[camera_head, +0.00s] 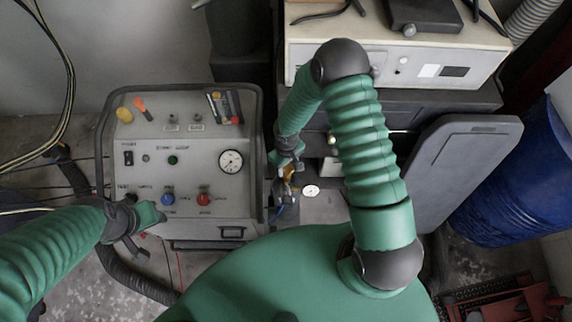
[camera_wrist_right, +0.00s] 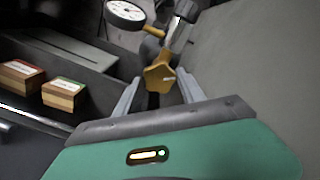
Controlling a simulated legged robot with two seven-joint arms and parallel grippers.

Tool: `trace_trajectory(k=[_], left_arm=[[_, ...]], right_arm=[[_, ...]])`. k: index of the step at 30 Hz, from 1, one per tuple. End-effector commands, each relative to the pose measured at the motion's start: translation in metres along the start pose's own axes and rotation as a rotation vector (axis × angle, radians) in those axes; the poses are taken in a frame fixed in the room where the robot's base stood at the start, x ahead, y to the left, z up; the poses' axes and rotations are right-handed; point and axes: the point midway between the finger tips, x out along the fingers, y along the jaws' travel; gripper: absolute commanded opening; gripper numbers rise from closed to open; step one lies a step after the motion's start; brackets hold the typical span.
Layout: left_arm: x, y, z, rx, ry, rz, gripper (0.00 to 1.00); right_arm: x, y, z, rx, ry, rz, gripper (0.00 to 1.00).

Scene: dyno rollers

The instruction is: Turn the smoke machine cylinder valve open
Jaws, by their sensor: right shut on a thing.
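The cylinder valve has an orange-yellow knob (camera_wrist_right: 159,79) with a metal neck above it and a round white gauge (camera_wrist_right: 125,12) beside it in the right wrist view. In the head view a bit of the knob (camera_head: 289,172) and the gauge (camera_head: 311,190) show just right of the smoke machine (camera_head: 190,148). My right gripper (camera_head: 287,167) reaches down to the knob and is shut on it, one finger on each side. My left gripper (camera_head: 146,232) is at the lower left corner of the smoke machine panel; its fingers are too unclear to judge.
The smoke machine panel has blue and red knobs, a dial and a dark tubular frame. A white bench unit (camera_head: 435,65) stands behind, with a grey board (camera_head: 455,180) and a blue drum (camera_head: 515,190) at right. Two wooden blocks (camera_wrist_right: 63,93) lie left of the knob.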

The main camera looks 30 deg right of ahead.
Motion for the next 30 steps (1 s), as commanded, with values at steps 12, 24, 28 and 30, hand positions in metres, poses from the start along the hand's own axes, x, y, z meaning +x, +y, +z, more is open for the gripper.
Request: trace_trajectory(k=[12,24,28,30], left_arm=[[-0.0004,0.0,-0.0001,0.0,0.0,0.0,0.46],[-0.0003,0.0,-0.0001,0.0,0.0,0.0,0.46],[-0.0003,0.0,-0.0001,0.0,0.0,0.0,0.46],[-0.0003,0.0,-0.0001,0.0,0.0,0.0,0.46]], right_arm=[[-0.0006,0.0025,0.001,0.002,-0.003,0.004,0.06],[-0.0005,0.0026,0.0011,0.003,-0.003,0.004,0.06],[-0.0005,0.0023,0.0009,0.002,-0.003,0.004,0.58],[-0.0003,0.0019,0.0007,0.002,-0.002,0.003,0.68]])
